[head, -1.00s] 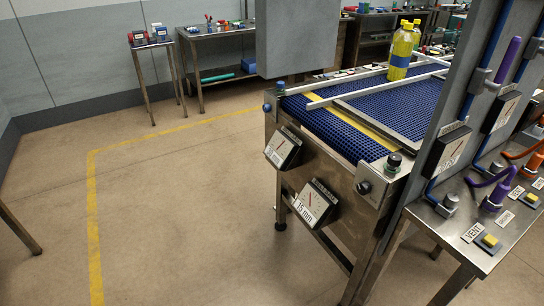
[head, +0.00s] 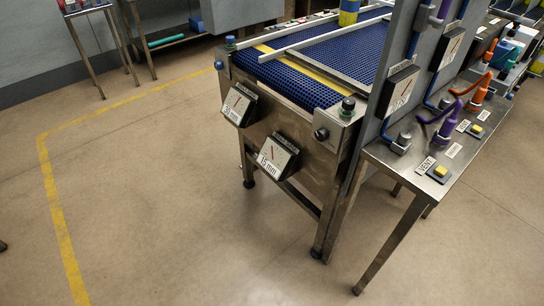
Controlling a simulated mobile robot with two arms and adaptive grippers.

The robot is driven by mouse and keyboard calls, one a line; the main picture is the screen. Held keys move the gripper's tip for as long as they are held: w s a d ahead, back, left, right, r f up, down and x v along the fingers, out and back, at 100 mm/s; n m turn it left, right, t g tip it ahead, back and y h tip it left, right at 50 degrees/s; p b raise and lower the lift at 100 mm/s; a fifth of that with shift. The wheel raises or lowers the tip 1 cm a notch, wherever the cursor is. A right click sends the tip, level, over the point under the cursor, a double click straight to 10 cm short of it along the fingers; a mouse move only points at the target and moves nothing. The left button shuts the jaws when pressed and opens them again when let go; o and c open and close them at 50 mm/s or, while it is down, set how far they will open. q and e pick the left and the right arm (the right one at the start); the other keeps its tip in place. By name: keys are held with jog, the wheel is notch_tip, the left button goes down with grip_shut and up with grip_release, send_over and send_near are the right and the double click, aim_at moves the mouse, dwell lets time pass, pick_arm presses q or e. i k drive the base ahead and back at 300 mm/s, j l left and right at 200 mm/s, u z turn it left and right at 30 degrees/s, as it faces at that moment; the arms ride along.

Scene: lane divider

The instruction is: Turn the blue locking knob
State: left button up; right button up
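The conveyor (head: 325,55) has a blue mesh belt and a steel frame with guide rails along it. At its near left corner, a blue knob (head: 230,42) stands upright on top of the frame. A second, smaller blue knob (head: 218,65) sticks out of the frame's side just below it. At the near right corner are a dark knob with a greenish base (head: 347,106) on top and a black side knob (head: 321,134). I cannot tell which blue knob is the locking one. Neither of my grippers shows in the head view.
Two dial gauges (head: 278,155) hang on the conveyor's end. A grey upright panel and a steel side table (head: 405,165) with valves stand to the right. A yellow-and-blue bottle (head: 348,12) is on the belt. The floor at the front left is clear, with a yellow line (head: 52,190).

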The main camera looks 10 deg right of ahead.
aim_at(230, 40)
jog(key=i+j+z, duration=0.5)
jog(key=z, duration=0.25)
jog(key=i+j+z, duration=0.15)
jog(key=j+z, duration=0.2)
jog(key=i+j+z, duration=0.15)
jog(key=j+z, duration=0.25)
jog(key=j, duration=0.15)
